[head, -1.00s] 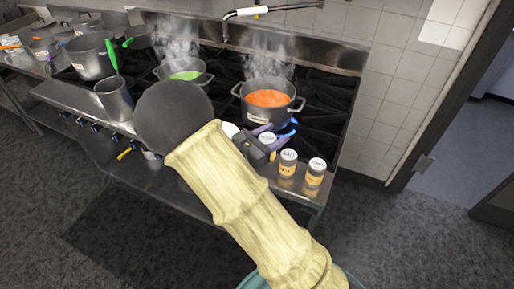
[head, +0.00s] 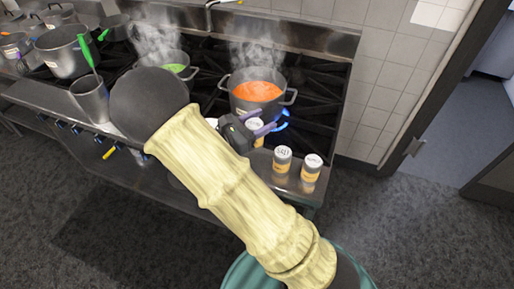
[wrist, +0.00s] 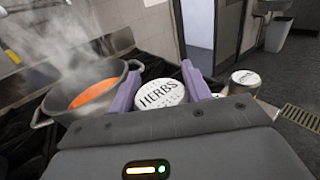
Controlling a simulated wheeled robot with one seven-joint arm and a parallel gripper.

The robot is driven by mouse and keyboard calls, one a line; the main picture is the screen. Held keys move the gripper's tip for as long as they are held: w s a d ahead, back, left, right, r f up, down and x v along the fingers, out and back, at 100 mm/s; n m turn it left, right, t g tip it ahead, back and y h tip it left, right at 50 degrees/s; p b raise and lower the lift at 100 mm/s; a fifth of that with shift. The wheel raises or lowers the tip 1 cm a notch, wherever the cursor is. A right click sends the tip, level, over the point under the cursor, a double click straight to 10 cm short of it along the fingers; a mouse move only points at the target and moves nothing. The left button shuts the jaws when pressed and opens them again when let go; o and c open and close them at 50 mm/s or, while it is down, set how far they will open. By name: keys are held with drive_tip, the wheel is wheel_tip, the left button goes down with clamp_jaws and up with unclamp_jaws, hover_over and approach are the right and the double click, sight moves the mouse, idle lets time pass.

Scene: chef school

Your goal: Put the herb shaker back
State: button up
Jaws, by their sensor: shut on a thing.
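My gripper (head: 262,128) has purple fingers and is shut on the herb shaker (head: 257,134), near the front edge of the stove, just in front of the orange soup pot. In the wrist view, the shaker's round white lid marked HERBS (wrist: 162,94) sits between the two fingers; its body is hidden below. In the head view my dark gripper body and arm cover part of it. I cannot tell whether its base touches anything. The salt shaker (head: 282,162) and another white-lidded shaker (head: 311,170) stand upright on the steel front ledge (head: 290,186), right of my gripper.
A steaming pot of orange soup (head: 256,92) stands on the stove behind my gripper, with a blue flame (head: 283,120) beside it. A pot with green contents (head: 172,72) steams further left. A steel container (head: 90,100) holds a green-handled utensil. A doorway opens at the right.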

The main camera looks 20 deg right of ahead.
sight(260, 140)
drive_tip(key=shift+f, duration=1.9)
drive_tip(key=shift+f+p, duration=0.35)
drive_tip(key=shift+f, duration=1.75)
drive_tip(key=shift+f, duration=0.15)
drive_tip(key=o, duration=0.8)
drive_tip(key=shift+w, duration=0.1)
drive_tip(key=b+v, duration=0.2)
drive_tip(key=v, duration=1)
drive_tip(key=shift+b, duration=0.35)
